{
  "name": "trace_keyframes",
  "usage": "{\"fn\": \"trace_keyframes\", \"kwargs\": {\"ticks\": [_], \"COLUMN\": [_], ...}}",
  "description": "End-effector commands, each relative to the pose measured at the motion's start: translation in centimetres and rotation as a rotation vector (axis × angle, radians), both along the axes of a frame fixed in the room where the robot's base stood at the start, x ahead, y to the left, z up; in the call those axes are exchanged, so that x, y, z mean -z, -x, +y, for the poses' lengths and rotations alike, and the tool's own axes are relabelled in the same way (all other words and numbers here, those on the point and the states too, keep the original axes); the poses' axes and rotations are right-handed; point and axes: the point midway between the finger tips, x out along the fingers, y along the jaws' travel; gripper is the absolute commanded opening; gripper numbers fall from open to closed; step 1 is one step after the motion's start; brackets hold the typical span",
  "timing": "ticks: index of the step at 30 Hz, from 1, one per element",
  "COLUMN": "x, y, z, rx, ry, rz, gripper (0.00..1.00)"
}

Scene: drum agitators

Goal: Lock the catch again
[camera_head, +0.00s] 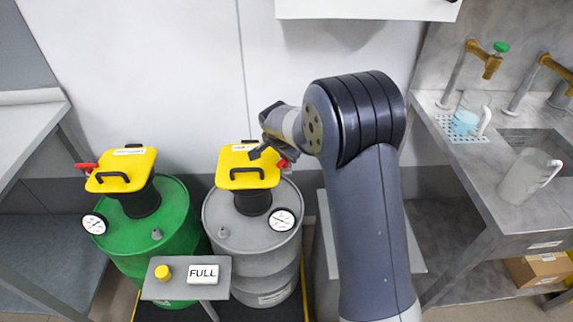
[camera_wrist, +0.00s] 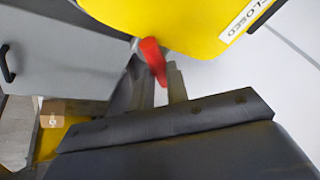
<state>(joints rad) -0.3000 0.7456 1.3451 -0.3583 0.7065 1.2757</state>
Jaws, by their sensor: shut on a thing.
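The grey drum (camera_head: 252,230) stands in the middle with a yellow agitator head (camera_head: 246,165) on top. A red catch handle (camera_head: 285,162) sits at the head's right side. The wrist view shows this red catch (camera_wrist: 152,60) beside the yellow head (camera_wrist: 180,22), which bears a label reading "CLOSED". My gripper (camera_head: 272,148) reaches in from the right. Its fingers (camera_wrist: 156,82) are shut on the red catch, whose red end sticks out past them. The catch's base and pivot are mostly hidden.
A green drum (camera_head: 182,225) with a similar yellow head (camera_head: 122,170) and red catch (camera_head: 86,166) stands at left. A small stand with a "FULL" sign (camera_head: 203,273) is in front. A sink counter (camera_head: 485,185) with jugs is at right.

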Motion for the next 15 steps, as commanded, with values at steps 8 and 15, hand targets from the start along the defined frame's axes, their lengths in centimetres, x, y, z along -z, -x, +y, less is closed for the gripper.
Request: {"fn": "trace_keyframes", "kwargs": {"ticks": [8, 15], "x": [0.57, 0.3], "y": [-0.04, -0.05], "z": [0.29, 0.43], "rx": [0.264, 0.489], "ry": [-0.002, -0.001], "rz": [-0.002, 0.001], "gripper": [0.0, 0.0]}}
